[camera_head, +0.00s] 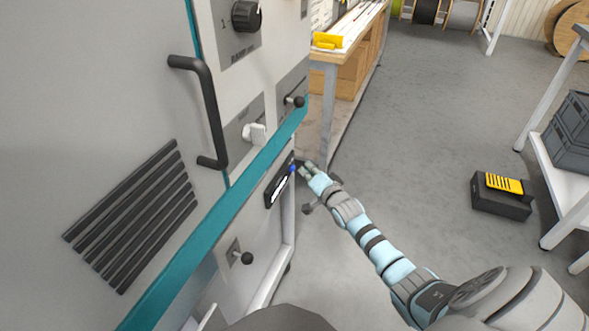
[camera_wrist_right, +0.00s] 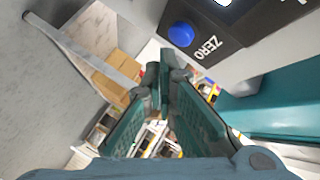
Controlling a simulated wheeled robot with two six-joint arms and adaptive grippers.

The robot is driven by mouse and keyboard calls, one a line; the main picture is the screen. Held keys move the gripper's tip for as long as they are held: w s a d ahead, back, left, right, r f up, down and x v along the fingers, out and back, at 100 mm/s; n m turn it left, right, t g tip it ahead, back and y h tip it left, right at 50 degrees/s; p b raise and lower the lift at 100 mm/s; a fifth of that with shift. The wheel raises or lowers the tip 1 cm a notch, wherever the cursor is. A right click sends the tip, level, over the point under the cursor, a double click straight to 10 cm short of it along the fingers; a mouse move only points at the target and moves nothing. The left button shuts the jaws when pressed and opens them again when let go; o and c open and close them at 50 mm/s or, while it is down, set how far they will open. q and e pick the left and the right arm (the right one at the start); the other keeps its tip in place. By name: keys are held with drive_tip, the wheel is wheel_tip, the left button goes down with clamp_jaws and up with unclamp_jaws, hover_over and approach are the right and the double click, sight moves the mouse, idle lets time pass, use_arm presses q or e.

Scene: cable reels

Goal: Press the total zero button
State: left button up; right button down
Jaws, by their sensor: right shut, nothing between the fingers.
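The blue zero button (camera_wrist_right: 181,34) is a round cap on a dark panel (camera_wrist_right: 240,40), with the word "ZERO" beside it in the right wrist view. In the head view the button (camera_head: 292,169) is a small blue spot at the upper end of the dark counter panel (camera_head: 277,190) on the machine's side. My right gripper (camera_head: 305,167) is just to the right of it, shut and empty. In the right wrist view the gripper's fingertips (camera_wrist_right: 165,72) come together below the button in the picture, apart from it. My left gripper is not in view.
The grey machine (camera_head: 110,90) with a teal edge, a black handle (camera_head: 211,115) and knobs fills the left. A workbench (camera_head: 328,56) stands behind my right gripper. A black box (camera_head: 500,200) with a yellow top lies on the open floor at the right.

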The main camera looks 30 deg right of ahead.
idle(0.6)
drive_tip(key=shift+w+a, duration=0.25)
drive_tip(key=shift+w, duration=0.1)
drive_tip(key=shift+w+a, duration=0.25)
drive_tip(key=shift+w, duration=0.1)
idle(0.6)
drive_tip(key=shift+s+d, duration=0.1)
drive_tip(key=shift+s, duration=0.05)
drive_tip(key=shift+s+d+p, duration=0.4)
drive_tip(key=shift+s+p, duration=0.15)
drive_tip(key=shift+s, duration=0.05)
drive_tip(key=s+d, duration=0.1)
drive_tip(key=s, duration=0.1)
drive_tip(key=s+d+p, duration=0.1)
drive_tip(key=s+d, duration=0.1)
drive_tip(key=shift+p, duration=0.3)
